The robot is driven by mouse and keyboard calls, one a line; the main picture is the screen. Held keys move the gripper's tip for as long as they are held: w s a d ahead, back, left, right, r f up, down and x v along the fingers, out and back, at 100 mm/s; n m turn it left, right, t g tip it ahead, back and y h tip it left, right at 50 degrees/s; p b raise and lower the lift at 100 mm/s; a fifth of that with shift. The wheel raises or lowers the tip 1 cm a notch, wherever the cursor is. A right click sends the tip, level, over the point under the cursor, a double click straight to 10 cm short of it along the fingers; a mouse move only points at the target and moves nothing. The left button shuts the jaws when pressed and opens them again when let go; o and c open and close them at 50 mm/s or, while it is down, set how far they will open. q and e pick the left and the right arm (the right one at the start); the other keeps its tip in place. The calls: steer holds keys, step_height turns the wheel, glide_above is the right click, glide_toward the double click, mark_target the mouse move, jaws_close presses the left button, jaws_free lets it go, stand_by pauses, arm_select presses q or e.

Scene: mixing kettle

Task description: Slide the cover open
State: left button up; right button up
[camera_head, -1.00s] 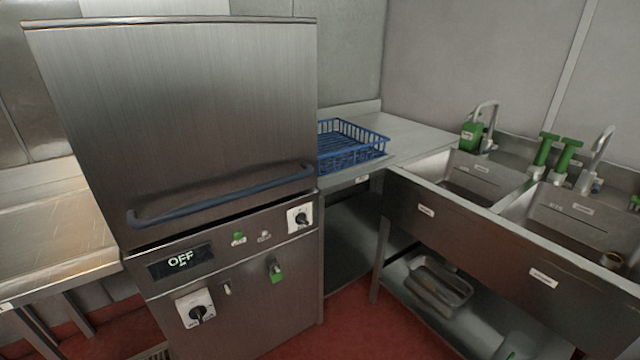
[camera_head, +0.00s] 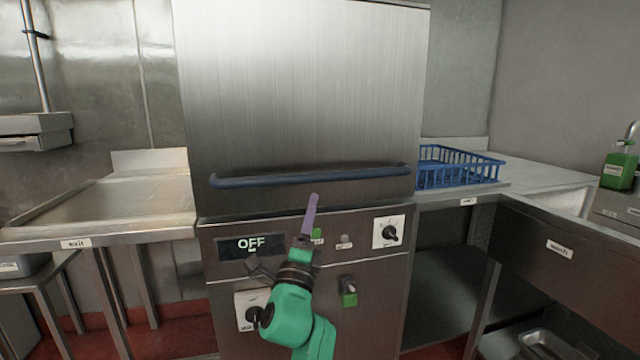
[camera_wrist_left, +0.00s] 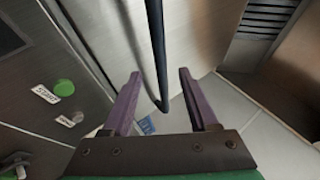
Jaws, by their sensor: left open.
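The cover (camera_head: 300,90) is a tall brushed-steel hood, down on the machine, with a thin dark gap under its lower edge. Its dark blue bar handle (camera_head: 310,176) runs across its lower front. The handle (camera_wrist_left: 157,60) runs down between and beyond the fingertips there. My right gripper is out of view.
The control panel (camera_head: 340,233) carries an OFF display (camera_head: 243,246), a green button (camera_head: 317,235) and knobs. A blue rack (camera_head: 455,167) sits on the right counter. A steel exit table (camera_head: 130,212) stands at left, its top clear.

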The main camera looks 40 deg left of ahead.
mark_target(320, 179)
arm_select(q)
steer(key=p+x, duration=0.1)
steer(key=x, duration=0.9)
steer(key=shift+w+r, duration=0.1)
steer(key=shift+w, duration=0.15)
jaws_close()
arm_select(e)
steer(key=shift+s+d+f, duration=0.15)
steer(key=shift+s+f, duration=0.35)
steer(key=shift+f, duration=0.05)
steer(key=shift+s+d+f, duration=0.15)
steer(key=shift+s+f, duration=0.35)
